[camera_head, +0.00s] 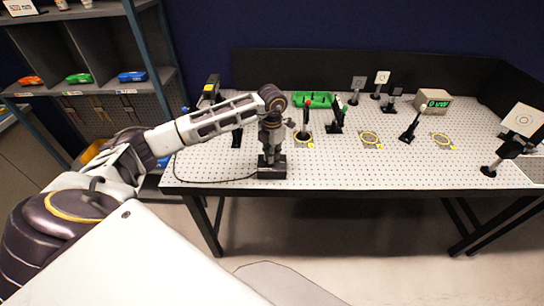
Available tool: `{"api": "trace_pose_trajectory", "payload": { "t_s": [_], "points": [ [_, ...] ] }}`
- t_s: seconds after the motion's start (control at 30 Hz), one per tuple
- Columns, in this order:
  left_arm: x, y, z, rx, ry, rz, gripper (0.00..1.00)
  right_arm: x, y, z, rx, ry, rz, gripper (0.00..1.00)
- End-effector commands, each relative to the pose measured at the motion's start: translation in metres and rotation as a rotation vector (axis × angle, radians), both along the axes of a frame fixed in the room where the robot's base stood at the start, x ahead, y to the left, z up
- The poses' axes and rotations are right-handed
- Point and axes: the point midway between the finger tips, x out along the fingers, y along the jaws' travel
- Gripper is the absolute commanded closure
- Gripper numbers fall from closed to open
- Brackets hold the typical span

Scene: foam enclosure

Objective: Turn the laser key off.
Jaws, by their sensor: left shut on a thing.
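My left arm comes in from the left and reaches over the near left part of the perforated optical table (330,170). My left gripper (269,153) points down onto a small black box (272,173) at the table's front edge, with a black cable running from it to the left. The gripper is shut on the laser key at the top of this box. The key itself is hidden behind the fingers, so its turn angle cannot be told. My right gripper is out of view.
Upright posts and mounts stand behind the gripper, among them a red-tipped post (306,112). A green tray (312,99) and a meter box with a green display (434,101) stand at the back. A white square target (523,119) is at right. The table's front middle is clear.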

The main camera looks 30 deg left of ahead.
Motion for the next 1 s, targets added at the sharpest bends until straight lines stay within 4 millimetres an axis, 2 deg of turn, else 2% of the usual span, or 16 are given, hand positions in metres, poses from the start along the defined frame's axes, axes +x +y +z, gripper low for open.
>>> {"api": "trace_pose_trajectory", "payload": {
  "t_s": [1.0],
  "points": [
    [0.001, 0.001, 0.001, 0.0, -0.003, 0.753, 1.0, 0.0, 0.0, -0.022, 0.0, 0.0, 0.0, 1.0]
  ]
}}
